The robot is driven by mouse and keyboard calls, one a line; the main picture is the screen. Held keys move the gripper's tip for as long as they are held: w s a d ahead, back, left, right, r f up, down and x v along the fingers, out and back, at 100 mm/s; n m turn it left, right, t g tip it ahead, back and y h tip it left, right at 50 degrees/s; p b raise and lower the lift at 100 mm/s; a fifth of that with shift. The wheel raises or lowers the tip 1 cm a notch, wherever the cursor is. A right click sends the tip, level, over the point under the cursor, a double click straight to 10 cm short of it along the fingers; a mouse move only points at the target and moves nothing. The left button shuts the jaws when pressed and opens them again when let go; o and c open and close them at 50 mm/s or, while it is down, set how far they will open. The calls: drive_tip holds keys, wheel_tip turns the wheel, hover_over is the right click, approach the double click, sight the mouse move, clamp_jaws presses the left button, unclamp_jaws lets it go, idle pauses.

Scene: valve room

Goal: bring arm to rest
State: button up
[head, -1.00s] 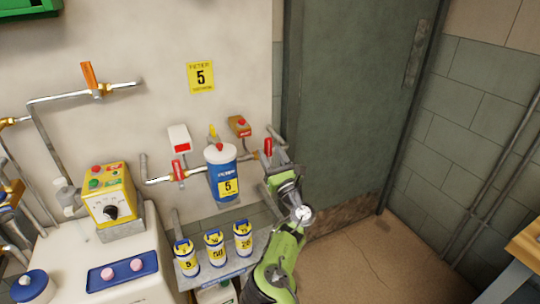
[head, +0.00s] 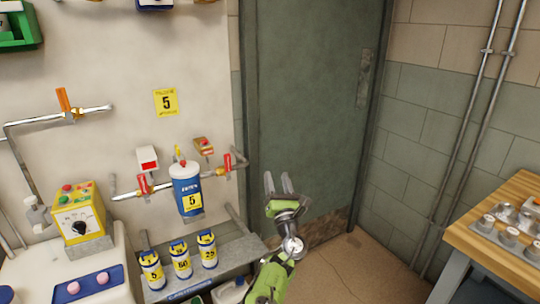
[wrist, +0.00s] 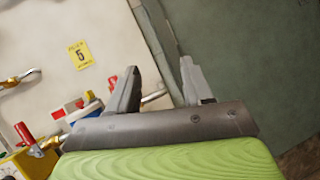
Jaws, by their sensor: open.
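My gripper (head: 279,184) is open and empty, its two grey fingers pointing up in front of the grey-green door in the head view. My green arm rises to it from the bottom of the picture. In the wrist view my gripper (wrist: 160,85) shows its two fingers apart with nothing between them. The gripper is to the right of the blue filter housing (head: 187,190) and of the red-handled valve (head: 226,160) on the pipe, apart from both in the head view.
A metal shelf (head: 222,258) with three labelled canisters (head: 181,262) stands left of my arm. A yellow control box (head: 76,212) is further left. A wooden table (head: 500,240) with a tray of cups is at the right. Bare floor (head: 365,262) lies between.

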drive_tip(key=d+r+m+h, duration=0.3)
drive_tip(key=d+m+h, duration=0.3)
drive_tip(key=d, duration=0.2)
drive_tip(key=d+r+m+h, duration=0.3)
drive_tip(key=d+m+h, duration=0.25)
drive_tip(key=d, duration=0.25)
drive_tip(key=s+d+f+m+g+h, duration=0.1)
drive_tip(key=s+d+m+g+h, duration=0.1)
drive_tip(key=s+d+m+g, duration=0.6)
drive_tip(key=s+d+f+m+g+h, duration=0.15)
drive_tip(key=s+d+m+g, duration=0.3)
drive_tip(key=d+m, duration=0.6)
drive_tip(key=s+a+f+m+g+y, duration=0.1)
drive_tip(key=s+a+m+y, duration=0.3)
drive_tip(key=s, duration=0.8)
drive_tip(key=s+a+f+g+y, duration=0.1)
drive_tip(key=s+a+g+y, duration=0.1)
drive_tip(key=s+a, duration=0.8)
drive_tip(key=s+a+f+m+g+y, duration=0.1)
drive_tip(key=s+a+m+y, duration=0.15)
drive_tip(key=s, duration=1.25)
wheel_tip(320, 180, up, 18)
drive_tip(key=p, duration=1.7)
drive_tip(key=shift+d+f+p, duration=0.15)
drive_tip(key=shift+d+p, duration=0.1)
drive_tip(key=shift+p, duration=0.1)
drive_tip(key=shift+n, duration=0.25)
